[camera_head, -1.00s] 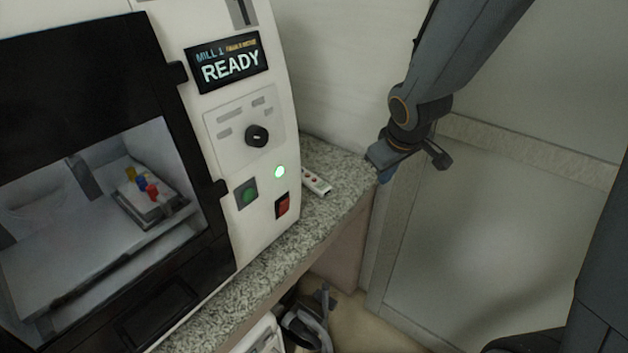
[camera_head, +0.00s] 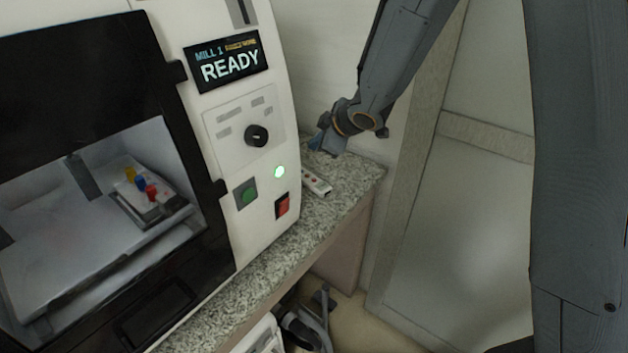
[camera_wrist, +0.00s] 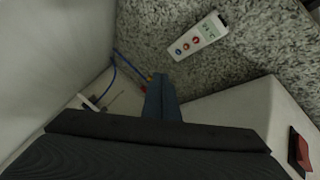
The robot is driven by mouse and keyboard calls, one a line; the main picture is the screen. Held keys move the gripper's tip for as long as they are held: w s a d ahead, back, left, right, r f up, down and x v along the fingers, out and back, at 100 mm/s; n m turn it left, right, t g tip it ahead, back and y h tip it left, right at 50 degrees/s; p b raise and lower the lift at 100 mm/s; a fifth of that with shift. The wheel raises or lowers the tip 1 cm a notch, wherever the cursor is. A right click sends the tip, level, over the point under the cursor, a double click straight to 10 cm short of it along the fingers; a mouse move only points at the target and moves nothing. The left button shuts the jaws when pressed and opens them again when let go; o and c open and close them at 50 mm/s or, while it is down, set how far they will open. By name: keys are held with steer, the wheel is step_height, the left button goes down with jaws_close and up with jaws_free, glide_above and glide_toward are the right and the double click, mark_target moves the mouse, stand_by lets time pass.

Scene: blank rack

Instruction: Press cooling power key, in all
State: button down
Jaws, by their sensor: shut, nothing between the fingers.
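A small white handheld device (camera_head: 317,183) lies on the speckled counter beside the mill. In the wrist view the device (camera_wrist: 203,35) shows a pale greenish display at one end, and red and blue round keys. Key labels are too small to read. My gripper (camera_head: 318,147) is shut and empty, above the counter and just behind the device in the head view. In the wrist view its blue-grey fingertips (camera_wrist: 157,78) are below and left of the device, apart from it. I cannot tell which key is for cooling power.
A blue cable (camera_wrist: 129,53) runs near the wall. The speckled counter (camera_head: 345,190) is clear right of the device.

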steer(key=shift+f, duration=0.1)
steer(key=b, duration=0.8)
glide_above(314, 180)
steer(key=f, duration=0.6)
steer(key=shift+s+d, duration=0.35)
steer(key=shift+s, duration=0.05)
steer(key=shift+f+b, duration=1)
steer(key=shift+f, duration=0.3)
steer(key=shift+f, duration=0.1)
steer(key=shift+s+f, duration=0.1)
steer(key=shift+f, duration=0.2)
steer(key=shift+f+b, duration=0.35)
steer(key=shift+b, duration=0.15)
stand_by(0.3)
steer(key=shift+r, duration=0.15)
steer(key=shift+r+p, duration=0.65)
steer(key=shift+p, duration=0.35)
steer(key=shift+r, duration=0.1)
